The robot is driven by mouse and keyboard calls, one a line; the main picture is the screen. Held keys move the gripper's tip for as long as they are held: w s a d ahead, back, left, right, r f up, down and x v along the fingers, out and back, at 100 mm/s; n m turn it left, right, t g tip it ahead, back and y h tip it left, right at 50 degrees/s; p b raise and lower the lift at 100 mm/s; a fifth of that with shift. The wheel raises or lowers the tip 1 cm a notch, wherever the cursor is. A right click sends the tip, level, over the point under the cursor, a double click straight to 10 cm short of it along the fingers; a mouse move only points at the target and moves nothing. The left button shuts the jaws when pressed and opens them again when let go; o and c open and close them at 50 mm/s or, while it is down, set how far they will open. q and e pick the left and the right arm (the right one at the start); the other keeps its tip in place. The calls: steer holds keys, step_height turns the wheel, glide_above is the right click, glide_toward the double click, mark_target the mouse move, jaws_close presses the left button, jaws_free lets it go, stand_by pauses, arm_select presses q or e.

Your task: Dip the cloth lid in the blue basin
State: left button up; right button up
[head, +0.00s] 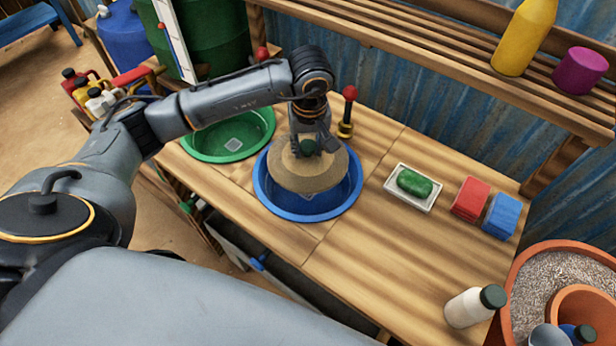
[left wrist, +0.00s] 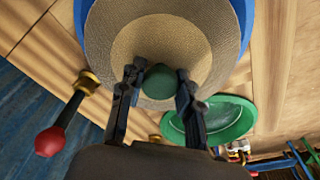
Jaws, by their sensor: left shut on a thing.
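The cloth lid (head: 328,174) is a round beige disc with a dark green knob. My left gripper (head: 308,146) is shut on the knob, with one finger on each side of it, as the left wrist view shows (left wrist: 160,78). The lid (left wrist: 160,28) is over the blue basin (head: 302,214) and hides most of its inside and its far rim. The near inside of the basin shows below the lid. I cannot tell whether the lid touches the basin's contents. My right gripper is not in view.
A green basin (head: 246,154) stands to the left. A red-knobbed post (head: 347,112) stands close behind the blue basin. To the right are a soap dish (head: 394,198), red (head: 470,198) and blue (head: 501,216) stacks, and a white bottle (head: 468,308). The front middle of the counter is clear.

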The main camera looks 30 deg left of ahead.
mark_target(308, 143)
arm_select(q)
steer(key=shift+r+p, duration=0.85)
steer(key=shift+r, duration=1.2)
